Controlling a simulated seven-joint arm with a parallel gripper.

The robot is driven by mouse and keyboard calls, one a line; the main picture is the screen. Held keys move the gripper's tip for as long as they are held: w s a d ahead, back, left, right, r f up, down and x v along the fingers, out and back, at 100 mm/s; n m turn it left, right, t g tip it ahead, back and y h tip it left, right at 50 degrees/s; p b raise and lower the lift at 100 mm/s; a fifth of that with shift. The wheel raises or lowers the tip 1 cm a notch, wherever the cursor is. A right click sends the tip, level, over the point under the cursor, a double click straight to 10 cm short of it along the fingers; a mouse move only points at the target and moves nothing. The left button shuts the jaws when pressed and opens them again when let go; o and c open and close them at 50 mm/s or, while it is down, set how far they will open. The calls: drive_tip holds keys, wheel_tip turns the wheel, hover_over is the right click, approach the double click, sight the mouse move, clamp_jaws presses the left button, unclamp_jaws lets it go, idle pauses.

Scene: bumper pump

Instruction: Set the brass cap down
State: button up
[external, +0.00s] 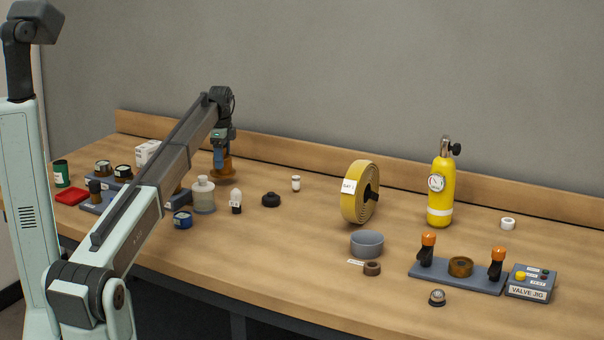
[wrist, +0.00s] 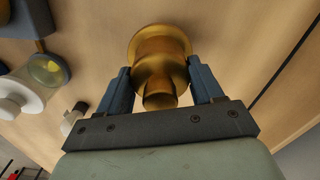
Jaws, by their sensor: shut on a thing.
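The brass cap (wrist: 158,55) is a gold-coloured, stepped piece with a wide round flange at the end away from my gripper. My gripper (wrist: 161,82) is shut on its narrower body, with one blue finger on each side. In the external view, my gripper (external: 220,158) points down at the back left of the bench, with the cap (external: 222,172) under it, flange downward and roughly upright. The flange is at or just above the wooden top; I cannot tell whether it touches.
A cream-lidded jar (external: 203,196), a white-topped bottle (external: 236,203) and a black knob (external: 271,200) stand near. A yellow hose roll (external: 357,192), yellow cylinder (external: 440,195), grey bowl (external: 367,244) and valve jig (external: 529,284) are to the right. Bare wood surrounds the cap in the wrist view.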

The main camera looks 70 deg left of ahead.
drive_tip(key=shift+f, duration=1.6)
drive_tip(key=shift+f, duration=0.1)
drive_tip(key=o, duration=1.3)
wheel_tip(320, 180, up, 12)
drive_tip(key=shift+r, duration=0.1)
